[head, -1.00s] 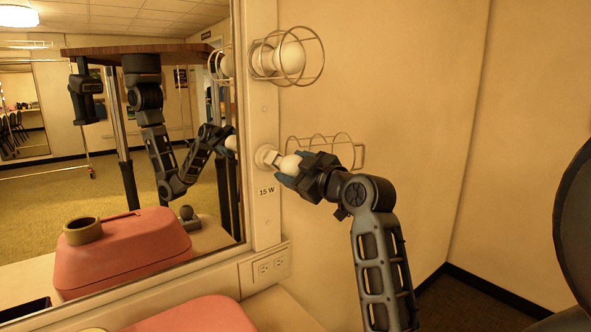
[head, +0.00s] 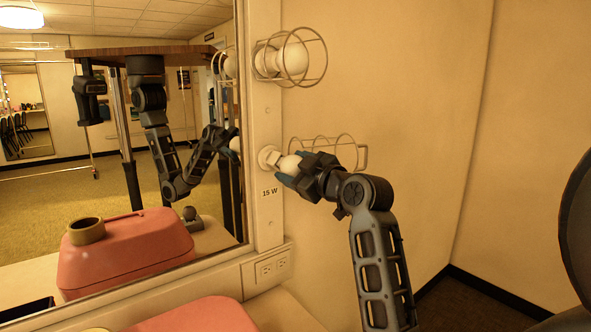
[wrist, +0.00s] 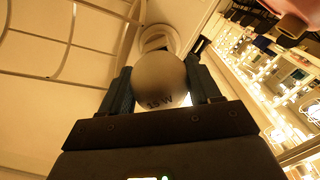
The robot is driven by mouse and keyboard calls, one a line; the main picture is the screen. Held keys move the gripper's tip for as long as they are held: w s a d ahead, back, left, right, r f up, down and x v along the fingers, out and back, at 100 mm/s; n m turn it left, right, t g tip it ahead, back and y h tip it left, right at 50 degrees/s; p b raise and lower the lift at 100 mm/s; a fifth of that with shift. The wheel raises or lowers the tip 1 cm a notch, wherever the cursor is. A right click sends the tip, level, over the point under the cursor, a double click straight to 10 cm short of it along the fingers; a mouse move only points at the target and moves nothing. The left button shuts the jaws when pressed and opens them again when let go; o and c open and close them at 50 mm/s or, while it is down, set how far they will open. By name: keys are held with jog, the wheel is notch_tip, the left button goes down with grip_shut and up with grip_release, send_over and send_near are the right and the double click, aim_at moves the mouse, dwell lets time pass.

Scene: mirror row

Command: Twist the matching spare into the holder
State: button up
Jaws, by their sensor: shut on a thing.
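A round white bulb (head: 289,164) is between the fingers of my gripper (head: 284,172), which is shut on it. The wrist view shows the bulb (wrist: 160,80) between both fingers, with "15 W" printed on its glass. The bulb's base end points at the white round holder (head: 268,157) on the mirror frame, and the two meet or nearly meet; I cannot tell how deep the base sits. The holder also shows behind the bulb in the wrist view (wrist: 160,38). A label (head: 270,191) reading "15 W" is on the frame below the holder.
A wire cage (head: 345,150) hangs open beside the holder. Above, another bulb (head: 292,59) sits in a wire cage. The mirror (head: 60,190) fills the left and reflects my arm and a pink case. A pink case (head: 195,316) stands at the bottom, near an outlet (head: 272,268).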

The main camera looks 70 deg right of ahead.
jog(key=shift+w+d, duration=0.15)
jog(key=shift+w, duration=0.1)
dwell(0.3)
jog(key=shift+m+p, duration=1.1)
jog(key=shift+m, duration=0.5)
jog(key=shift+m+p, duration=1.3)
jog(key=shift+m, duration=1.9)
jog(key=shift+m, duration=0.9)
jog(key=o, duration=1)
jog(key=shift+c, duration=0.2)
